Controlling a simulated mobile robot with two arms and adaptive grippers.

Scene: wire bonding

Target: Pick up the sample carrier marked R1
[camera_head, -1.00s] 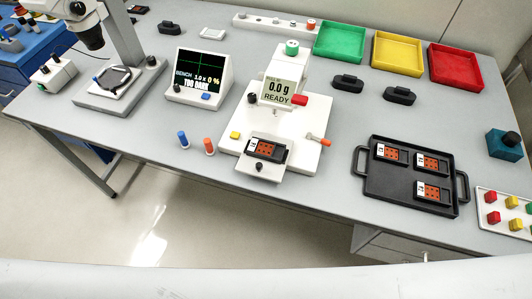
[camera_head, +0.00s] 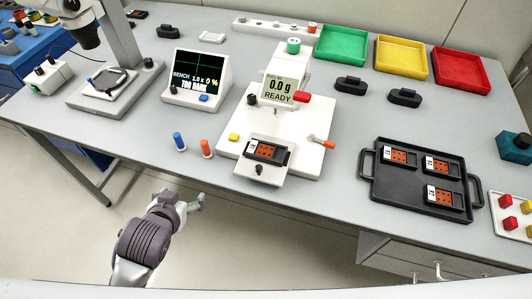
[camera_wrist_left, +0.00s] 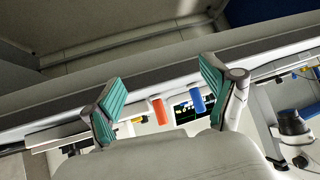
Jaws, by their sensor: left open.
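Several dark sample carriers with orange faces and white labels show in the head view. One carrier (camera_head: 265,151) sits on the stage of the white bonder (camera_head: 228,143). Three others lie in the black tray (camera_head: 387,203): upper left (camera_head: 397,157), upper right (camera_head: 438,166) and lower right (camera_head: 443,197). Their label marks are too small to read surely. My left gripper (camera_head: 195,203) is in front of the table's near edge, left of the bonder and apart from every carrier. In the left wrist view, its teal-padded fingers (camera_wrist_left: 160,88) are spread and empty. My right gripper is not in view.
A blue peg (camera_head: 179,142) and an orange peg (camera_head: 207,149) stand near the front edge. A screen (camera_head: 197,80) and a microscope (camera_head: 120,45) are on the left. Green, yellow and red bins (camera_head: 461,71) stand at the back. Table space between bonder and tray is clear.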

